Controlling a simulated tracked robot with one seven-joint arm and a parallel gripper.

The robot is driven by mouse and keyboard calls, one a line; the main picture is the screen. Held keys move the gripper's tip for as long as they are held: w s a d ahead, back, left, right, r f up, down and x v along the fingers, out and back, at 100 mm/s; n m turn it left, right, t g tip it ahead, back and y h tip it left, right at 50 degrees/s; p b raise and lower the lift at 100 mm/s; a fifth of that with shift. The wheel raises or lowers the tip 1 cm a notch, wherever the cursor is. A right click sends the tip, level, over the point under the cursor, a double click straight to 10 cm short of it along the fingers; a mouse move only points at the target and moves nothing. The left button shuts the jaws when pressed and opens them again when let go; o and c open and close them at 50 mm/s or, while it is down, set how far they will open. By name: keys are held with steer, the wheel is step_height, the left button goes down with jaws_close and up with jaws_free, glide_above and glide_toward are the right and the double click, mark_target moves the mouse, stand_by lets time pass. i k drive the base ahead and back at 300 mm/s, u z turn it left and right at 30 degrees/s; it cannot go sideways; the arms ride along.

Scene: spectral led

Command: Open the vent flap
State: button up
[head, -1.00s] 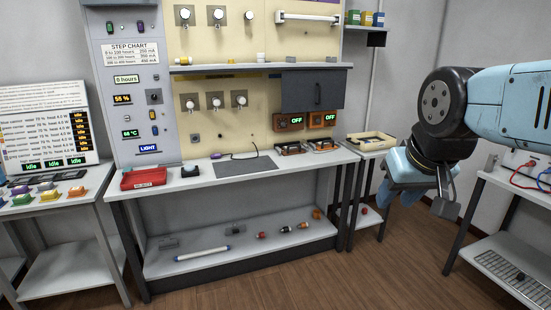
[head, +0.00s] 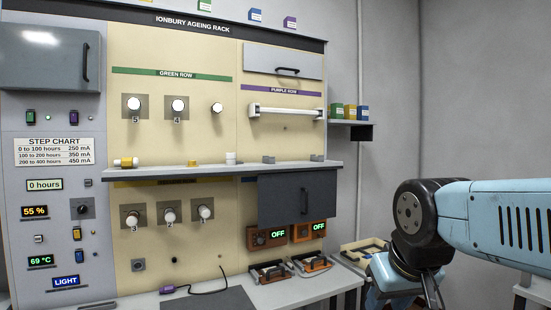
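No readable label names the vent flap. Three handled panels show on the rack: a light grey panel (head: 270,62) at the upper right with a dark handle, a dark grey panel (head: 283,203) below the shelf, and a grey box door (head: 40,60) at the upper left with a vertical handle. The light grey panel stands out at a tilt above the purple row. I cannot tell which panel is the vent flap. My gripper (head: 432,292) hangs at the lower right, well apart from all of them. Its fingers are partly cut off, and I cannot tell its opening.
A shelf (head: 215,172) juts across the rack's middle. A white tube (head: 286,112) sits in the purple row. Two orange-brown units (head: 265,238) read OFF. Tools (head: 270,272) lie on the bench. A small shelf (head: 350,131) holds coloured boxes. Open air lies between arm and rack.

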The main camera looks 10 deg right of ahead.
mark_target(257, 57)
steer(key=i, duration=1.55)
steer(key=u, duration=0.05)
